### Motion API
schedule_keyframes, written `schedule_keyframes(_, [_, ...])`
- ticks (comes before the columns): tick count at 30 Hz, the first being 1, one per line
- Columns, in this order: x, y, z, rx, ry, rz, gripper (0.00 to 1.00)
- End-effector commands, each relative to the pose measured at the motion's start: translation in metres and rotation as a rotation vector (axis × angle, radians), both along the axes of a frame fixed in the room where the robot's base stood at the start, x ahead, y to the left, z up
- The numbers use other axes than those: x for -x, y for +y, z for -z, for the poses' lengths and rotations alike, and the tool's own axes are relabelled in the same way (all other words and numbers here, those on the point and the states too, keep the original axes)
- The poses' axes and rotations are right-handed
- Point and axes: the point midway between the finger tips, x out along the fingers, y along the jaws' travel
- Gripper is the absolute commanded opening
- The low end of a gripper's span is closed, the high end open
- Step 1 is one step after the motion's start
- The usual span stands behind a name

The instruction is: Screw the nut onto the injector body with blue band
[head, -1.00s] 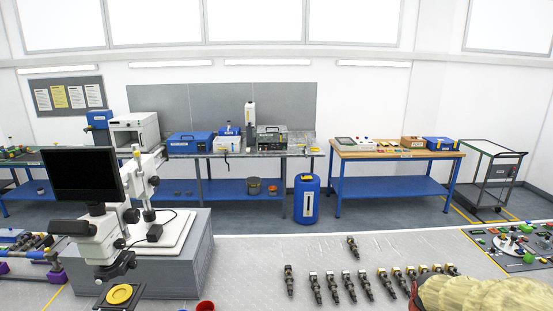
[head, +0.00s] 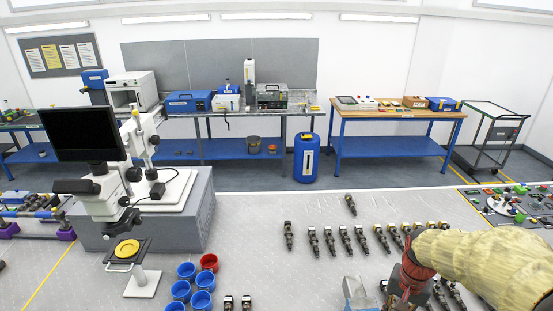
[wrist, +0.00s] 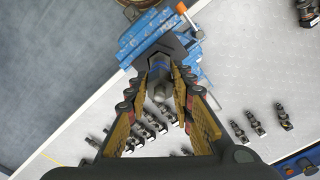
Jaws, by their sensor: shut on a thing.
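In the wrist view my gripper (wrist: 163,80) has its yellow-padded fingers closed around a small grey cylindrical piece, which looks like the nut (wrist: 160,91). The piece is at the fingertips, in front of a blue vise (wrist: 136,40) with an orange-tipped handle. Dark parts at the vise jaws meet the piece, so I cannot tell whether it touches an injector body there. In the head view my arm reaches in at the lower right, and the gripper's fingertips do not show clearly.
Blue cups (head: 181,290) and a red cup (head: 208,262) are at the front, left of my arm. A microscope (head: 107,200) with a monitor stands at left. The bench between cups and injectors is clear.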

Motion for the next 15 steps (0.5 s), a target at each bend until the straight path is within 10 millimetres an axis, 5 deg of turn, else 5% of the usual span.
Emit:
schedule_keyframes(7, [-0.0001, -0.0001, 0.0002, 0.0, 0.0, 0.023, 0.0])
schedule_keyframes(8, [-0.0001, -0.0001, 0.0002, 0.0, 0.0, 0.022, 0.24])
schedule_keyframes(15, [0.0, 0.0, 0.0001, 0.0, 0.0, 0.021, 0.38])
